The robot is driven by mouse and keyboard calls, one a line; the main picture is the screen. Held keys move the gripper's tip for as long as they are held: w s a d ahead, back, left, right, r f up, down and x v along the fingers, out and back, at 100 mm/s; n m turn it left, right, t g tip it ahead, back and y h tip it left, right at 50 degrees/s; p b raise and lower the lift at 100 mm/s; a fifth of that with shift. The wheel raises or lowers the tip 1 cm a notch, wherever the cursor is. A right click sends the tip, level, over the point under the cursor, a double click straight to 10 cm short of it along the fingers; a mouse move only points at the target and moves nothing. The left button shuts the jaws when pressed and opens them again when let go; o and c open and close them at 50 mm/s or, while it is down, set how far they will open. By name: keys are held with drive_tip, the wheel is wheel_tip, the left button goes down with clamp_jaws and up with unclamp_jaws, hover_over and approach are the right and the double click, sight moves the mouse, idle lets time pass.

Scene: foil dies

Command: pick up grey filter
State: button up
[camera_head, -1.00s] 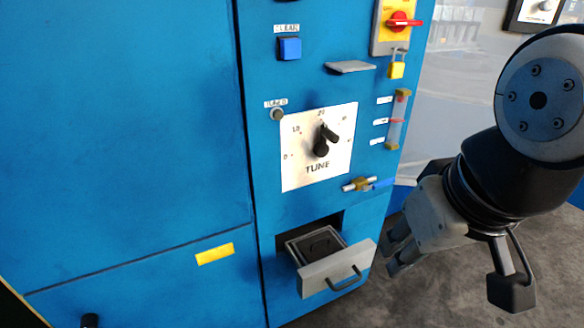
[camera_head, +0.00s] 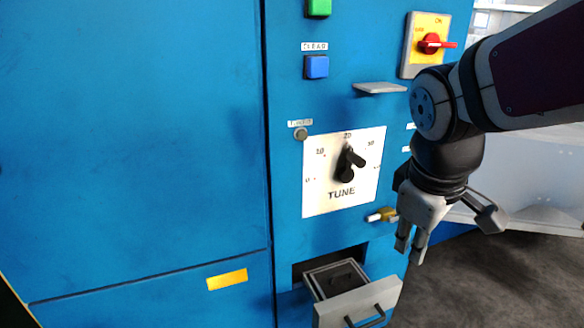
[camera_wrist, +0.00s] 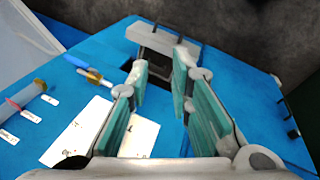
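An open drawer with a grey front (camera_head: 330,317) sticks out of the blue cabinet at the bottom. Inside it lies a dark grey framed piece with a black grip (camera_head: 340,280), which looks like the grey filter. In the wrist view the drawer front (camera_wrist: 170,38) is beyond the fingertips, and the dark piece (camera_wrist: 160,66) shows between them, partly hidden. My gripper (camera_head: 410,248) is open and empty, above and right of the drawer. Its two green-padded fingers (camera_wrist: 161,72) stand apart in the wrist view and touch nothing that I can see.
The blue cabinet carries a white TUNE dial plate (camera_head: 318,190), a blue button (camera_head: 316,66), a grey ledge (camera_head: 380,87) and a red switch (camera_head: 431,42). A brass valve (camera_head: 388,214) sticks out close to my gripper. Grey floor (camera_head: 480,270) is open at the right.

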drive_tip(key=w+f+n+b, duration=0.4)
drive_tip(key=w+f+n, duration=0.3)
drive_tip(key=w+f, duration=0.5)
drive_tip(key=n+y+b, duration=0.3)
drive_tip(key=n+b, duration=0.1)
drive_tip(key=n, duration=0.3)
approach(343, 273)
drive_tip(key=shift+g, duration=0.5)
drive_tip(key=f, duration=0.1)
drive_tip(key=w+f+b, duration=0.1)
drive_tip(key=f, duration=0.2)
drive_tip(key=shift+w+a+f+b, duration=0.1)
drive_tip(key=shift+w+a+b, duration=0.2)
drive_tip(key=shift+w+a, duration=0.1)
drive_tip(key=shift+w+d+f+b, duration=0.1)
drive_tip(key=shift+w+f+b, duration=0.15)
drive_tip(key=shift+f, duration=0.75)
drive_tip(key=shift+w+f+b, duration=0.1)
drive_tip(key=shift+f+b, duration=0.25)
drive_tip(key=shift+f, duration=0.7)
drive_tip(key=shift+w+f+b, duration=0.2)
drive_tip(key=shift+f+b, duration=0.1)
drive_tip(key=shift+f, duration=0.7)
clamp_jaws()
